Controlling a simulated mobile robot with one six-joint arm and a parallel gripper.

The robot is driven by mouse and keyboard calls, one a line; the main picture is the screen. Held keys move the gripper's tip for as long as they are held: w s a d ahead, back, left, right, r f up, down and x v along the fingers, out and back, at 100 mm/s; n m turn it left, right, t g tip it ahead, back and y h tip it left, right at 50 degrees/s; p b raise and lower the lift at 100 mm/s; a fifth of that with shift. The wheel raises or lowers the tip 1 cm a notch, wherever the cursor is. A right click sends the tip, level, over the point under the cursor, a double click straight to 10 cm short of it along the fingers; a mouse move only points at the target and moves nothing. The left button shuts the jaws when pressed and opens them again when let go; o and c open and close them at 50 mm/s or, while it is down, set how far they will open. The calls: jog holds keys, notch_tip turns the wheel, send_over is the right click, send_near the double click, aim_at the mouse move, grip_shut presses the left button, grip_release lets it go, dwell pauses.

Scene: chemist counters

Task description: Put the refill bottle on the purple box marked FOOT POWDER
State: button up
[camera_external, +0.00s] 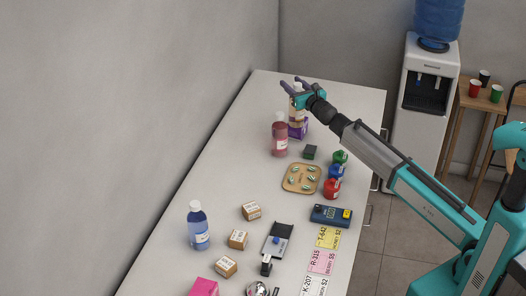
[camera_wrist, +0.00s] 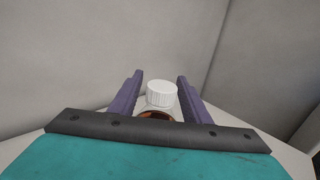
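A white screw cap (camera_wrist: 161,94) stands between the two purple fingers of my gripper (camera_wrist: 159,83) in the wrist view, with a gap on each side. A brown bottle shoulder (camera_wrist: 157,115) shows near the cap; the rest is hidden by my gripper. In the external view my gripper (camera_external: 297,87) is at the far end of the counter, open around the white cap, above the purple box (camera_external: 298,131). The bottle appears to stand on or right by this box; I cannot tell which. The box's lettering is too small to read.
A pink-red bottle (camera_external: 280,139) stands close in front of the box. A dark green block (camera_external: 310,152), a tan pill tray (camera_external: 301,179) and small coloured bottles (camera_external: 332,188) lie nearer. A blue bottle (camera_external: 198,228) and small cartons (camera_external: 238,240) are at the near left. The wall borders the counter's left.

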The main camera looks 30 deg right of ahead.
dwell(0.3)
jog(key=s, duration=1.2)
jog(key=shift+r, duration=0.15)
dwell(0.4)
dwell(0.5)
